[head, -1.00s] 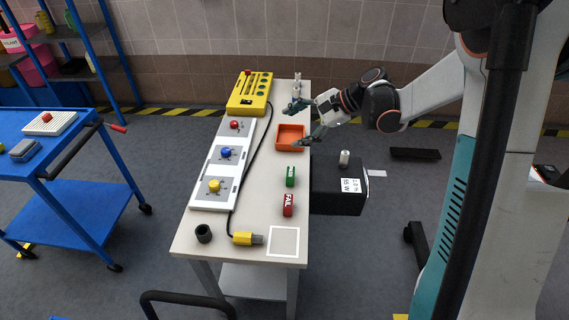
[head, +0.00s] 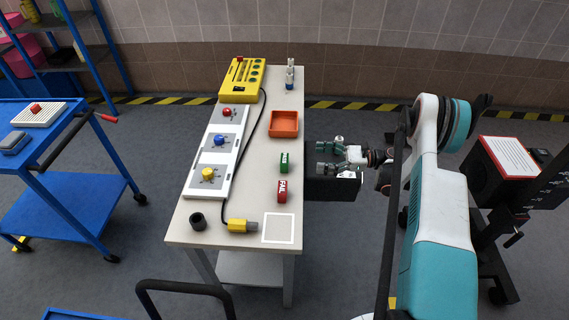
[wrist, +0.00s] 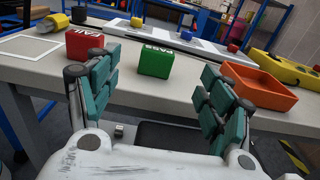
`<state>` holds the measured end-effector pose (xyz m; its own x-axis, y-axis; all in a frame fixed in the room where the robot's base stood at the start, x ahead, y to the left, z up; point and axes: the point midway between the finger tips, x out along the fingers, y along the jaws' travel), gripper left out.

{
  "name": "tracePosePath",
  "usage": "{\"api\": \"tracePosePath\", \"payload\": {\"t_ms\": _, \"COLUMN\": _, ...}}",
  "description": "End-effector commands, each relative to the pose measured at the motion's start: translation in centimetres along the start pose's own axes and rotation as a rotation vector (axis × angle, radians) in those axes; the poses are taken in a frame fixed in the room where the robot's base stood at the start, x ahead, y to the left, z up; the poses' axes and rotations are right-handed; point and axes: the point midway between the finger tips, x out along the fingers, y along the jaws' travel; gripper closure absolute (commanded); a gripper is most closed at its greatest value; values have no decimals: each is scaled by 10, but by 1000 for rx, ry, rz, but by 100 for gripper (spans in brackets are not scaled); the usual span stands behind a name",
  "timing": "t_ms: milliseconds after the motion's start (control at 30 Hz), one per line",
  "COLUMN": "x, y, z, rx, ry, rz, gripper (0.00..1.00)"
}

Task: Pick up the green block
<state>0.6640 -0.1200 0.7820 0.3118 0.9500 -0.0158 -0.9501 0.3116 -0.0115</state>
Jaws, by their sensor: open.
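The green block (head: 284,160) stands on the right side of the table, just behind the red FAIL block (head: 282,191). In the wrist view the green block (wrist: 155,62) is upright near the table edge, between my open fingers but farther off. My gripper (head: 330,157) is open and empty, to the right of the table edge and level with the green block. In the wrist view its teal fingers (wrist: 155,92) are spread wide. The left finger overlaps part of the red block; the green block is fully visible and not touched.
An orange tray (head: 284,124) lies behind the green block. A white panel with knobs (head: 215,155), a yellow box (head: 245,82), a black cup (head: 197,221) and a yellow connector (head: 238,225) are also on the table (head: 262,190). A black box (head: 330,189) stands right of the table.

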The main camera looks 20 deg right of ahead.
Motion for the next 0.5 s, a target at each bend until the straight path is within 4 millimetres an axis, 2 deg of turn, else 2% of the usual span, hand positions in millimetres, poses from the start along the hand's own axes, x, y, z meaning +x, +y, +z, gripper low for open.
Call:
{"api": "tracePosePath", "payload": {"t_ms": 67, "x": -2, "y": 3, "z": -6, "rx": 9, "ry": -12, "rz": 2, "gripper": 27}}
{"api": "tracePosePath", "payload": {"t_ms": 167, "x": 7, "y": 4, "z": -8, "rx": 14, "ry": -17, "rz": 5, "gripper": 27}}
{"api": "tracePosePath", "payload": {"t_ms": 500, "x": 67, "y": 4, "z": -8, "rx": 13, "ry": -16, "rz": 5, "gripper": 27}}
